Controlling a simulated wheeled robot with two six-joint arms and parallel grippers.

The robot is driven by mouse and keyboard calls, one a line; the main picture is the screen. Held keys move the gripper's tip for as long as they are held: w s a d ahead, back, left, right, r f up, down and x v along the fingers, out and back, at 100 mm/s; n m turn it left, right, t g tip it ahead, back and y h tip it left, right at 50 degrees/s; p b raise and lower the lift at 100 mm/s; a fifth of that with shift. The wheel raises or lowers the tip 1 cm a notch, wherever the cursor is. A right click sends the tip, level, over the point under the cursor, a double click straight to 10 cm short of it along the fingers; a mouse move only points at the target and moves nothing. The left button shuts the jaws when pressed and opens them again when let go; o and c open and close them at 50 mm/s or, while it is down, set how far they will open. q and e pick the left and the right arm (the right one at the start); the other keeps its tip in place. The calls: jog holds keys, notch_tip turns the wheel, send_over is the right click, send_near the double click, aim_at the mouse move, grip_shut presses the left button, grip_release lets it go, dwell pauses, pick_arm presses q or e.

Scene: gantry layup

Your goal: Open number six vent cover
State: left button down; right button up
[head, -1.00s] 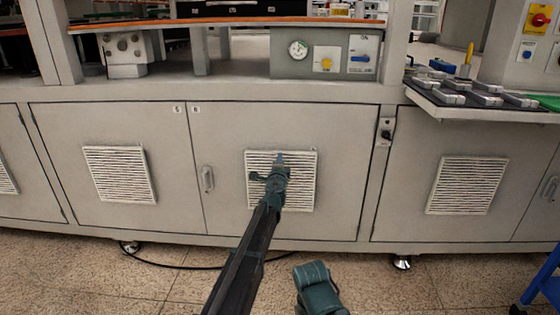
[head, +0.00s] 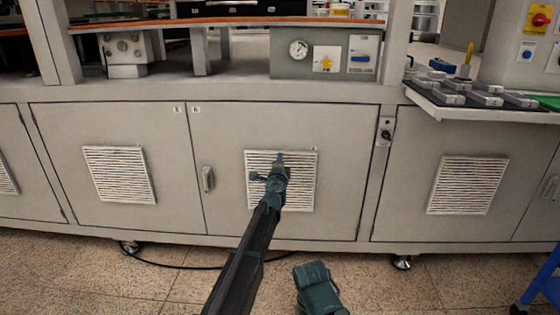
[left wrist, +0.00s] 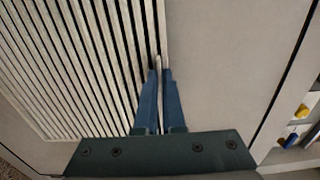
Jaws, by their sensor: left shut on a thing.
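The vent cover (head: 304,190) is a light, slatted square panel on the middle cabinet door, just right of the door's handle (head: 208,178). My left gripper (head: 281,158) is in front of its upper part and hides some of its slats. In the left wrist view the blue fingers (left wrist: 160,72) are closed at the edge of the slatted cover (left wrist: 85,60), with a small light piece of it between their tips. The cover looks flat against the door. The small number labels (head: 195,109) at the door's top corner are too blurred to read surely.
Similar vents sit on the left door (head: 120,174) and right door (head: 467,185). A shelf with grey parts (head: 480,106) juts out at the right. A blue frame (head: 540,285) stands at the lower right. A cable (head: 190,267) lies on the floor.

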pick_arm(q)
jog(key=shift+s, duration=0.2)
jog(key=s+f+b, duration=0.7)
jog(key=s+b, duration=0.1)
jog(key=s, duration=0.6)
jog(key=shift+f, duration=0.2)
dwell(0.5)
jog(key=c, duration=1)
grip_release()
jog(key=shift+w+f, duration=0.2)
jog(key=shift+f, duration=0.1)
jog(key=shift+s+r, duration=0.1)
jog(key=shift+s, duration=0.15)
